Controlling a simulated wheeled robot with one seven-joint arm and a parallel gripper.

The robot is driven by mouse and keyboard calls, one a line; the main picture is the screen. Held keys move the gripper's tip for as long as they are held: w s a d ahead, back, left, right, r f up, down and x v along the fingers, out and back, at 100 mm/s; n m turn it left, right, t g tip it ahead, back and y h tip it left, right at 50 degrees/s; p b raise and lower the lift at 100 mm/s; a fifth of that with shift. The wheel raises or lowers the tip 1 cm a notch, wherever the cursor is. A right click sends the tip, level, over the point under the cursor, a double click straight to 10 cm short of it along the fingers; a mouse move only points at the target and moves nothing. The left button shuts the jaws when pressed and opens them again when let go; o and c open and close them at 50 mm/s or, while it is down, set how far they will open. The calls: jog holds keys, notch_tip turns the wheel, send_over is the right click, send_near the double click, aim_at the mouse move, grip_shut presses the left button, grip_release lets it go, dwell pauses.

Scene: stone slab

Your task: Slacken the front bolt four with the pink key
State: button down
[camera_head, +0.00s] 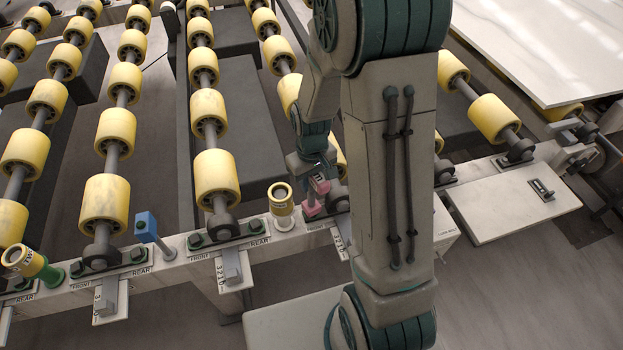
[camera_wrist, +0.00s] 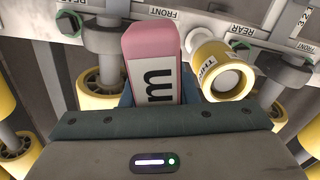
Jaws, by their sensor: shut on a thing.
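My gripper (camera_head: 314,172) points down beside the fourth roller's bearing (camera_head: 338,197) and is shut on the pink key. The pink key (camera_head: 312,206) stands at that bearing's left side in the head view, its lower end at the rail. In the wrist view the pink key (camera_wrist: 152,60), with a black "m" on a pale label, rises between the jaws. A "FRONT" label (camera_wrist: 163,12) shows just beyond it. The front bolt there is hidden by the key, so I cannot tell whether the key is seated. A green bolt (camera_wrist: 70,23) shows on the bearing's other side.
A yellow cylinder (camera_head: 281,200) stands close left of the pink key; it also shows in the wrist view (camera_wrist: 222,72). A blue key (camera_head: 146,226) and a yellow-green piece (camera_head: 30,262) are farther left on the rail. Yellow rollers (camera_head: 215,175) stand behind.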

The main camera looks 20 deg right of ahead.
jog(key=shift+f+b, duration=0.45)
jog(key=shift+f, duration=0.2)
jog(key=n, duration=0.5)
jog(key=shift+r, duration=0.1)
jog(key=n+p, duration=0.2)
jog(key=n, duration=0.3)
jog(key=shift+r+n+p, duration=0.1)
jog(key=shift+n+p, duration=0.2)
jog(key=shift+n, duration=0.1)
jog(key=n+p, duration=0.2)
jog(key=n, duration=0.2)
jog(key=shift+w, duration=0.1)
jog(key=shift+r+p, duration=1.65)
jog(key=shift+p, duration=0.05)
